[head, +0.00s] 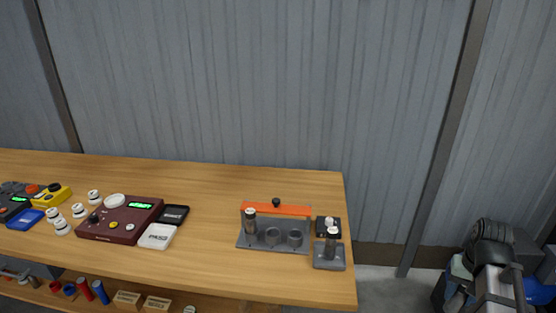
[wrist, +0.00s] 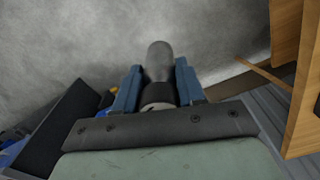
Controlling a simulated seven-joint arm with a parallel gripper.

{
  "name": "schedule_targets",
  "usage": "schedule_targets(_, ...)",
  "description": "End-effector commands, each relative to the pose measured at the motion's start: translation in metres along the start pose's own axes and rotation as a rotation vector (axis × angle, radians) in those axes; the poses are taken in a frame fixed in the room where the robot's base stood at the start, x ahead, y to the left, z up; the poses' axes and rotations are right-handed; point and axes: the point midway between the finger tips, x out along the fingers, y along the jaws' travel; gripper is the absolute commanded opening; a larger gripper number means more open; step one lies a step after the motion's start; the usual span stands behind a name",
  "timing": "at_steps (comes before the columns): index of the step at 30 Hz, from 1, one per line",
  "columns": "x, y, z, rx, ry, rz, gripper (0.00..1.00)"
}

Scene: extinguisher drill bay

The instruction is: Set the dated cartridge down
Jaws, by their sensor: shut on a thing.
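My gripper (wrist: 157,82) is shut on a grey cylindrical cartridge (wrist: 159,60) with a rounded end, a dark band and a pale end near the palm. It holds the cartridge over grey floor, with the wooden bench edge off to the right in the wrist view. No date can be read on it. In the head view a grey rack (head: 258,246) with an orange bar (head: 276,210) holds one grey cartridge (head: 250,222) in its left socket; its other two sockets look empty. Another grey cartridge (head: 331,242) stands upright in a separate grey block (head: 329,262).
A maroon device (head: 120,220), a white box (head: 157,236) and several white-capped pieces are on the bench (head: 205,262) at left.

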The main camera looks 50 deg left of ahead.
Motion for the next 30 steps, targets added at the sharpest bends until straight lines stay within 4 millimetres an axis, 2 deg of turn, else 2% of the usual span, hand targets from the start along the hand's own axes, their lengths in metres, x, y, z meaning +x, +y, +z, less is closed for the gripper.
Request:
schedule_targets(1, 0.002, 0.017, 0.004, 0.026, 0.000, 0.000, 0.00)
schedule_targets(3, 0.003, 0.037, 0.008, 0.059, 0.000, 0.000, 0.00)
schedule_targets(18, 0.012, 0.176, 0.043, 0.289, 0.000, 0.000, 0.00)
schedule_targets(24, 0.013, 0.216, 0.056, 0.358, 0.000, 0.000, 0.00)
schedule_targets(30, 0.013, 0.241, 0.066, 0.401, 0.000, 0.000, 0.00)
